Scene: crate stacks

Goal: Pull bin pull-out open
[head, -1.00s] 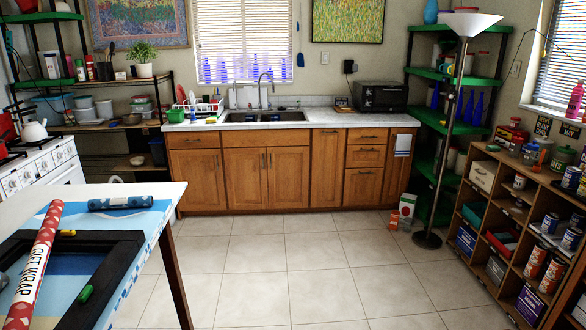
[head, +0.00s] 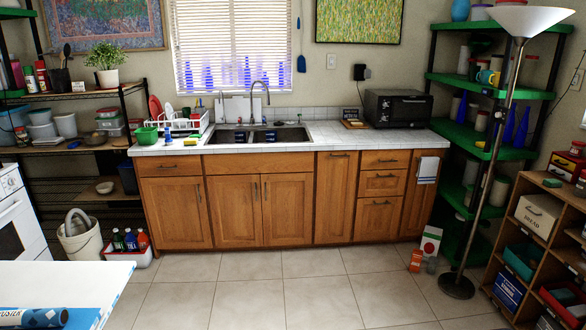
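The wooden base cabinet (head: 225,165) runs under the sink along the back wall, straight ahead. A tall, narrow front (head: 336,200) with a horizontal handle near its top stands between the double sink doors and a stack of drawers (head: 382,186). It looks like the bin pull-out and sits flush with its neighbours, closed. Another tall, narrow front (head: 421,205) at the right end is also closed, with a white towel (head: 428,170) over its top. No label shows on either front. My gripper is not in view.
Clear tiled floor lies before the cabinet. A white table (head: 65,280) juts in at lower left. A bucket (head: 80,236) and a bottle caddy (head: 130,247) stand left. A floor lamp (head: 457,285), small boxes (head: 430,241) and a cubby shelf (head: 530,225) stand right.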

